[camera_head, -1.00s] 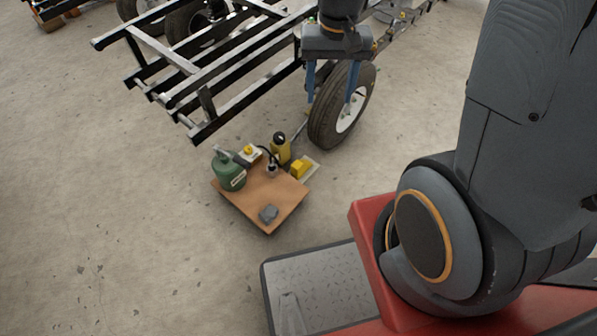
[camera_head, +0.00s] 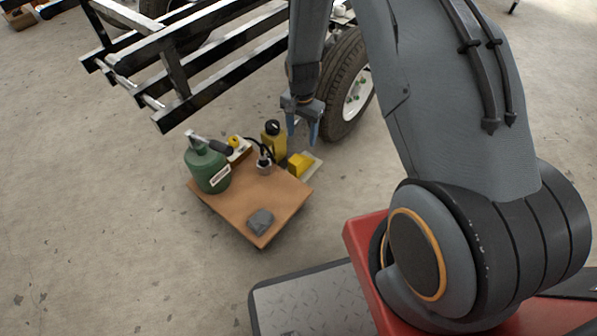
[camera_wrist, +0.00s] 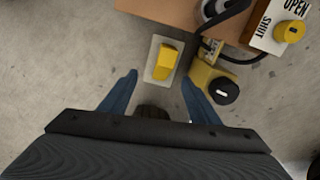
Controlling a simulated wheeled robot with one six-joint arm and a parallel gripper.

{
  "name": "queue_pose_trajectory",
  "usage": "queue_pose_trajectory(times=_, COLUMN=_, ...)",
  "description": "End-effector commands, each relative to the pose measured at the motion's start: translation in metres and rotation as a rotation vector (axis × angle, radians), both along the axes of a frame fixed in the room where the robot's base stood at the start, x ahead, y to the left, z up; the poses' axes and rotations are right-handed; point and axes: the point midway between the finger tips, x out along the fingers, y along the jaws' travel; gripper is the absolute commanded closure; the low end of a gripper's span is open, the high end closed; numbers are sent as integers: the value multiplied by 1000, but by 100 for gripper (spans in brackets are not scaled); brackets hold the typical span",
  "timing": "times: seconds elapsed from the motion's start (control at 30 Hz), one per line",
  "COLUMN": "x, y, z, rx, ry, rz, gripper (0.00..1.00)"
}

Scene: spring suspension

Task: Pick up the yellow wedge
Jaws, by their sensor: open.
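The yellow wedge (camera_head: 300,161) lies on a pale flat plate (camera_head: 311,168) beside the right back edge of the brown board. In the wrist view the wedge (camera_wrist: 166,62) is just beyond the fingertips, roughly centred between them, on the plate (camera_wrist: 151,74). My gripper (camera_head: 302,138) is open and empty, pointing down above and near the wedge. In the wrist view its two blue fingers (camera_wrist: 158,80) are spread apart. The wedge is not touched by either finger.
The brown board (camera_head: 245,207) bears a green canister (camera_head: 207,170), a small dark-handled item (camera_head: 264,165) and a grey lump (camera_head: 261,221). A yellow bottle (camera_head: 273,142) with a black cap stands close to the wedge. A tyre (camera_head: 343,88) and black metal frame (camera_head: 190,105) stand behind.

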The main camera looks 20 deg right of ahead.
Motion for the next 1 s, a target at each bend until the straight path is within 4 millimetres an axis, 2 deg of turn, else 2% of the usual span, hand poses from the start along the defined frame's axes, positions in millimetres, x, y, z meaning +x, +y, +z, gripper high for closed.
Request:
queue_pose_trajectory(times=0.03, x=7, y=0, z=-35, rx=0, ry=3, rz=-22, gripper=44)
queue_pose_trajectory(times=0.1, x=13, y=0, z=-63, rx=-1, ry=2, rz=-54, gripper=44)
queue_pose_trajectory(times=0.23, x=21, y=0, z=-99, rx=-1, ry=1, rz=-96, gripper=44)
queue_pose_trajectory(times=0.6, x=23, y=0, z=-141, rx=-1, ry=1, rz=-122, gripper=44)
queue_pose_trajectory(times=0.77, x=23, y=0, z=-148, rx=-1, ry=-1, rz=-121, gripper=44)
queue_pose_trajectory(times=1.0, x=20, y=0, z=-175, rx=-1, ry=1, rz=-121, gripper=44)
